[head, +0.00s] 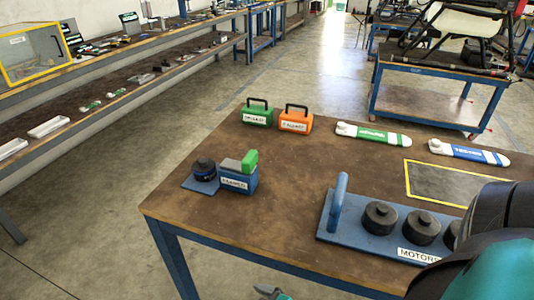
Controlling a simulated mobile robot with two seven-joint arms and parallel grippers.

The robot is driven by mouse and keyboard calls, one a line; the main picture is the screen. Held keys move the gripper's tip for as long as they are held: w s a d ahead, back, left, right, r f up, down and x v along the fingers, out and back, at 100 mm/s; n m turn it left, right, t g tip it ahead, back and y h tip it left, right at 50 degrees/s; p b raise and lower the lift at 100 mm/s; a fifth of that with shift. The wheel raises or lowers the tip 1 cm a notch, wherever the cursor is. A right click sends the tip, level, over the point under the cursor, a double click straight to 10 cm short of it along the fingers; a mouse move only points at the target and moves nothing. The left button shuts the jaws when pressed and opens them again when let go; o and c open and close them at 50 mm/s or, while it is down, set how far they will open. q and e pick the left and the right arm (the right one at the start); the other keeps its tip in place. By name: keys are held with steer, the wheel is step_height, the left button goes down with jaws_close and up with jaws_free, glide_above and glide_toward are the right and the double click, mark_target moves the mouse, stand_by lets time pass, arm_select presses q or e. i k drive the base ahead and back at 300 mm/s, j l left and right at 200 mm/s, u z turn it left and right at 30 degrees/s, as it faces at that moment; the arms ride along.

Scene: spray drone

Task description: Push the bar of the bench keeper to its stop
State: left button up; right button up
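What looks like the bench keeper is a small blue block (238,180) with a white label, at the left of the brown table. On its top are a grey bar (232,166) and an upright green piece (250,161) at the bar's right. A black round part (204,169) on a blue plate stands just to its left. A small grey and teal tip (270,292) at the bottom edge seems to be part of my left gripper, well below the block and apart from it; its fingers cannot be made out. My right arm fills the lower right corner, its gripper out of view.
A blue motor board (336,236) with an upright handle and black cylinders lies at the table's front right. Green (257,116) and orange (295,122) boxes stand at the back, beside green-white (373,135) and blue-white (468,153) tools. The table's middle is clear.

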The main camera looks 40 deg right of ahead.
mark_target(248, 165)
steer(key=k+z, duration=0.25)
steer(key=z, duration=0.25)
steer(key=k+z, duration=0.2)
steer(key=z, duration=0.3)
steer(key=i+j, duration=0.1)
steer(key=j, duration=0.2)
steer(key=u, duration=0.05)
